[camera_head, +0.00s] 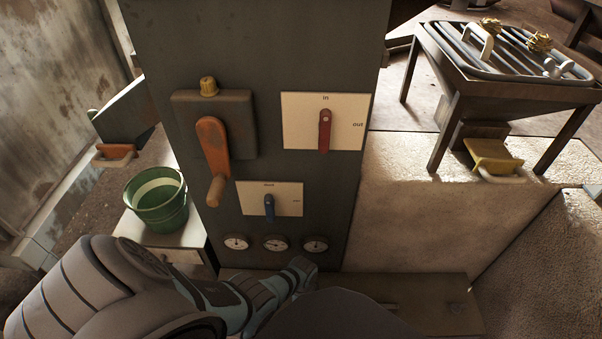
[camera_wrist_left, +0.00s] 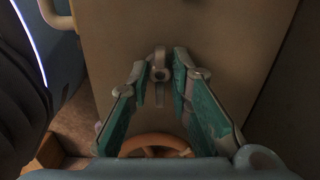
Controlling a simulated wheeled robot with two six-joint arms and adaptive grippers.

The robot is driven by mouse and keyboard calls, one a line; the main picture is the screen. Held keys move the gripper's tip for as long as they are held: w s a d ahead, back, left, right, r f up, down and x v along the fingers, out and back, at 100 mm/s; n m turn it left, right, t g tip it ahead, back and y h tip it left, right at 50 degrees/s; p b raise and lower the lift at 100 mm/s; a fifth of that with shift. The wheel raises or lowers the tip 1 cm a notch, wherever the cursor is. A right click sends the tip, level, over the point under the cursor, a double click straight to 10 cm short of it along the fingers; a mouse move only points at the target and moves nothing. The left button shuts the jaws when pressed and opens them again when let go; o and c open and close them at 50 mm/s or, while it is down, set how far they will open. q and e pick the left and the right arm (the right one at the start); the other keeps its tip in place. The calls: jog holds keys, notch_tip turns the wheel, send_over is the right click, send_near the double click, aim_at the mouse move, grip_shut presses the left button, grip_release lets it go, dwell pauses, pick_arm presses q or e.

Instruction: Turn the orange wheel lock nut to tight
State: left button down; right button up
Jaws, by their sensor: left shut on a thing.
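In the left wrist view, an orange-brown spoked wheel (camera_wrist_left: 155,145) shows low between my fingers, partly hidden. Above it, a small grey metal piece (camera_wrist_left: 160,88) with a round hub and a narrow upright arm stands against a flat brown panel; it looks like the lock nut. My left gripper (camera_wrist_left: 161,66) has its teal-padded fingers slanting together, their tips shut on this grey piece. In the head view, my left arm comes in from the lower left, and the left gripper (camera_head: 301,270) is below the gauges. The wheel and nut are not visible there. My right gripper is not in view.
A dark upright panel (camera_head: 270,50) carries an orange crank (camera_head: 213,146), a red lever (camera_head: 324,131), a blue lever (camera_head: 269,207) and three gauges (camera_head: 275,243). A green bucket (camera_head: 157,203) stands left. A rack table (camera_head: 470,85) stands at the back right.

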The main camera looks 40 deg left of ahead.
pick_arm(q)
jog(key=shift+s+d+m, duration=0.1)
jog(key=shift+m, duration=0.2)
jog(key=c, duration=1.5)
grip_release()
jog(key=shift+o, duration=0.2)
jog(key=shift+r, duration=0.45)
notch_tip(320, 180, up, 11)
